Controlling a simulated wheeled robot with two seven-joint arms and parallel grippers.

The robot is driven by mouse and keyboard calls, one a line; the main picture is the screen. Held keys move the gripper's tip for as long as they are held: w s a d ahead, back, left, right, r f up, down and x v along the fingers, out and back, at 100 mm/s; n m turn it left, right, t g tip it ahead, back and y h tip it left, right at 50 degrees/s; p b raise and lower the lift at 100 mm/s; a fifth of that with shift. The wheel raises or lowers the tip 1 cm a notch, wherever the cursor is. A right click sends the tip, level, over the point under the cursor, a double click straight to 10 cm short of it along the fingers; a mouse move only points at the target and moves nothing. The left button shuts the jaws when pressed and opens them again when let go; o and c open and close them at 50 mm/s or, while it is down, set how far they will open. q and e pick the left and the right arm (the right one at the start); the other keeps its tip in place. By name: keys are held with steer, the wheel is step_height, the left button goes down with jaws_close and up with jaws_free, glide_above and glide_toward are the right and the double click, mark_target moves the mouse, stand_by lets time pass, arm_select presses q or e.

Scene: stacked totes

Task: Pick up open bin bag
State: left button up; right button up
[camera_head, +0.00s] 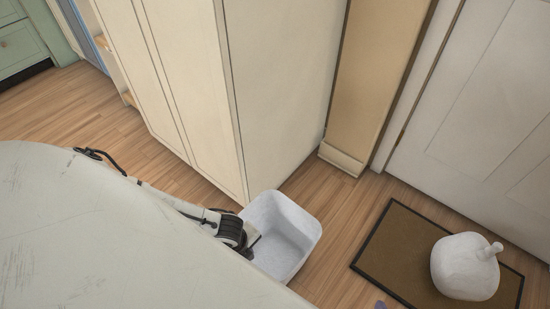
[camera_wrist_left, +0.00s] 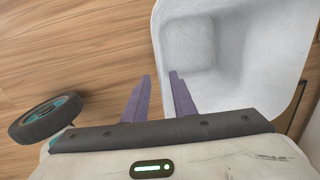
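A white tied-looking bag (camera_head: 465,267) with a short neck on top sits on the doormat at the right of the head view. A white open bin (camera_head: 302,233) stands on the floor by the cabinet and looks empty; it also fills the upper right of the left wrist view (camera_wrist_left: 262,50). My left gripper (camera_wrist_left: 160,76) is open, with its two purple fingers apart. In that view the bin's left wall runs between the fingers; I cannot tell if they touch it. A purple tip at the bottom edge of the head view may be my right gripper (camera_head: 381,305).
A tall cream cabinet (camera_head: 285,90) stands right behind the bin. A white door (camera_head: 480,110) is behind the brown doormat (camera_head: 399,229). Bare wood floor (camera_head: 335,200) lies between bin and mat. Green drawers (camera_head: 22,40) are at the far left.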

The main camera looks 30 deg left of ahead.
arm_select(q)
step_height(320, 180, down, 4)
steer(key=shift+w+f+b, duration=0.1)
steer(key=shift+b, duration=0.75)
steer(key=f+b, duration=0.1)
steer(key=f, duration=0.1)
steer(key=f+b, duration=0.1)
steer(key=shift+w+d+f+b, duration=0.1)
steer(key=shift+w+f+b, duration=0.1)
steer(key=shift+f+b, duration=0.15)
steer(key=shift+f, duration=0.45)
arm_select(e)
steer(key=a, duration=0.1)
steer(key=a+y, duration=0.1)
steer(key=w+a+r, duration=0.1)
steer(key=shift+y, duration=0.3)
arm_select(q)
jaws_close()
